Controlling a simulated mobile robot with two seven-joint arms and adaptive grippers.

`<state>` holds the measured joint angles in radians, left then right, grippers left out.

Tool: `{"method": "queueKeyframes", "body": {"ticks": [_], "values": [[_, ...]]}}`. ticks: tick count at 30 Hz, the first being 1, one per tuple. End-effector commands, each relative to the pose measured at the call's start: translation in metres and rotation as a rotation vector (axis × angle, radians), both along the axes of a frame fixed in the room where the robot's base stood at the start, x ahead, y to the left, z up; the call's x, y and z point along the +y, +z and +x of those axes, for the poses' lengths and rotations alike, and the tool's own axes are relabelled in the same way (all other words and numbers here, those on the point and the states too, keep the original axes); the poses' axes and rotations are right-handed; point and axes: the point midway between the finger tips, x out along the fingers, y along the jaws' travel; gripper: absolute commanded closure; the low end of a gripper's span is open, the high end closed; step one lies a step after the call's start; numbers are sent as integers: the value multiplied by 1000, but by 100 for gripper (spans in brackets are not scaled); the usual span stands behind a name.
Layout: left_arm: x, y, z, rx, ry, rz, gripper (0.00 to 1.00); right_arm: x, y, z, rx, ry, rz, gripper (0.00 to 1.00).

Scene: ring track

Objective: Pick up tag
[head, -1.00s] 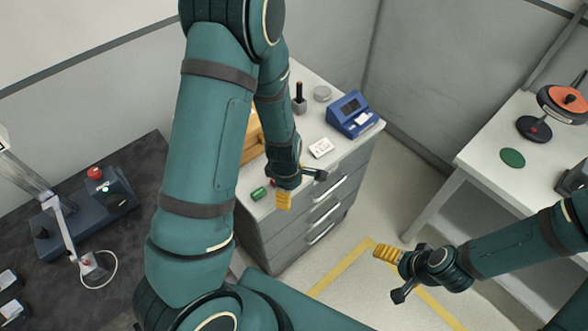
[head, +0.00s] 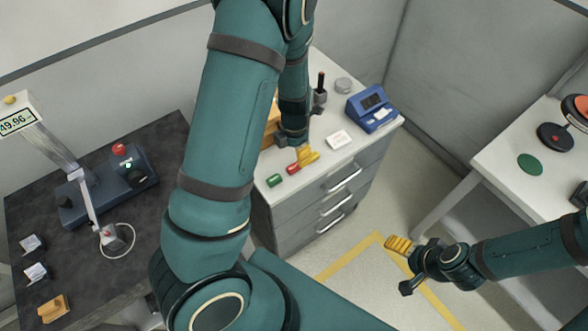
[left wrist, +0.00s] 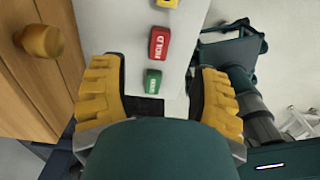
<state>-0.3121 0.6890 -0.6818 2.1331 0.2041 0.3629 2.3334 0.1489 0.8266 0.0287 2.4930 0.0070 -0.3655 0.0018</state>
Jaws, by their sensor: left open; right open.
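A green tag (head: 274,180) and a red tag (head: 292,169) lie on the white top of the drawer cabinet, near its front left edge. The left wrist view shows the green tag (left wrist: 153,81), the red tag (left wrist: 159,42) lettered HOLD, and part of a yellow tag (left wrist: 167,4) in one row. My left gripper (head: 306,156) is over the cabinet top beside the red tag. In the wrist view its open, empty fingers (left wrist: 158,97) stand either side of the green tag's line. My right gripper (head: 399,246) is open and empty above the floor.
A wooden box with a round knob (left wrist: 40,41) stands close beside the tags. A white card (head: 339,140), a blue device (head: 371,108) and a stamp (head: 320,92) are further along the cabinet. A dark bench (head: 75,260) is at left, a white table (head: 500,160) at right.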

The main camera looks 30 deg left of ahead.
Motion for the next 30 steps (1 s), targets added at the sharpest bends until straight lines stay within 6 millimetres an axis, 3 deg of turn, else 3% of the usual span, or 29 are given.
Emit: {"method": "queueKeyframes", "body": {"ticks": [3, 10, 19, 29, 30], "values": [[1, -18, 0, 2, 0, 1, 38, 0, -5, 0, 0, 0, -1, 13], [1, -32, -1, 1, -1, 0, 38, 0, -7, 0, 0, 0, -2, 13], [2, -72, -3, 2, -2, 1, 38, 1, -14, 0, 1, 0, -3, 13], [2, -77, -2, -1, -2, 1, 38, 1, -15, 0, 1, 0, -3, 13], [2, -77, -2, -1, -2, 1, 47, 1, -15, 0, 1, 0, -3, 13]]}}
